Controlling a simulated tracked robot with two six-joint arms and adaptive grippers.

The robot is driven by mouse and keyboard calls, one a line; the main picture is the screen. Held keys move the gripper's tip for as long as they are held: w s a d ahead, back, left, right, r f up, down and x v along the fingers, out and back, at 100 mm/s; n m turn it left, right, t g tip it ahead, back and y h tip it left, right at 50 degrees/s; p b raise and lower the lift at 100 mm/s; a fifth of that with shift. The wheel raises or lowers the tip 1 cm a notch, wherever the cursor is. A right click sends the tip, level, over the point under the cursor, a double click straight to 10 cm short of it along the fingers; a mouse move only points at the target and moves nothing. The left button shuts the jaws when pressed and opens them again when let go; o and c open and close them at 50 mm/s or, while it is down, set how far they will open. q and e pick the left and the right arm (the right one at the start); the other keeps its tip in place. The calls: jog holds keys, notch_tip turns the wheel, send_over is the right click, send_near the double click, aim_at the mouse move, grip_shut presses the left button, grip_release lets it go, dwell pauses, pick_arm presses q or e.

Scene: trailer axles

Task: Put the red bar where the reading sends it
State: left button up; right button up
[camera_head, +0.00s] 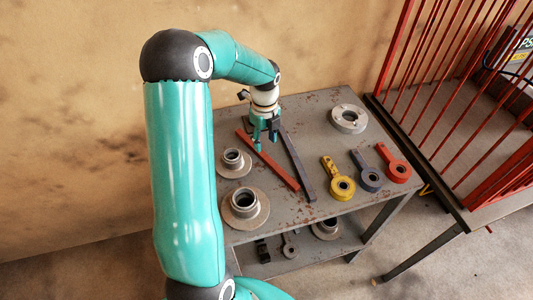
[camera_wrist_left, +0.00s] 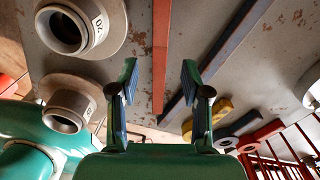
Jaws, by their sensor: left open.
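The red bar (camera_head: 280,173) lies flat and slantwise on the metal table, beside a blue-grey bar (camera_head: 299,168). In the left wrist view the red bar (camera_wrist_left: 160,45) runs up between my open fingers, and the blue-grey bar (camera_wrist_left: 214,54) is to its right. My left gripper (camera_head: 265,143) is open and empty over the far part of the bars; its fingers (camera_wrist_left: 160,80) show in the wrist view. It partly covers both bars in the head view. I cannot tell its exact height above them. My right gripper is not in view.
Two flanged hubs (camera_head: 243,204) stand at the table's left; one bears a marking like "20" in the wrist view. Yellow (camera_head: 341,184), blue-grey (camera_head: 368,176) and red (camera_head: 396,168) ringed tools lie right. A ring (camera_head: 348,119) sits behind. A red-barred trailer (camera_head: 440,90) stands right.

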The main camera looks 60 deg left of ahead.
aim_at(265, 156)
pick_arm(q)
notch_tip(265, 156, up, 5)
jog(key=shift+r, duration=0.1)
dwell(0.5)
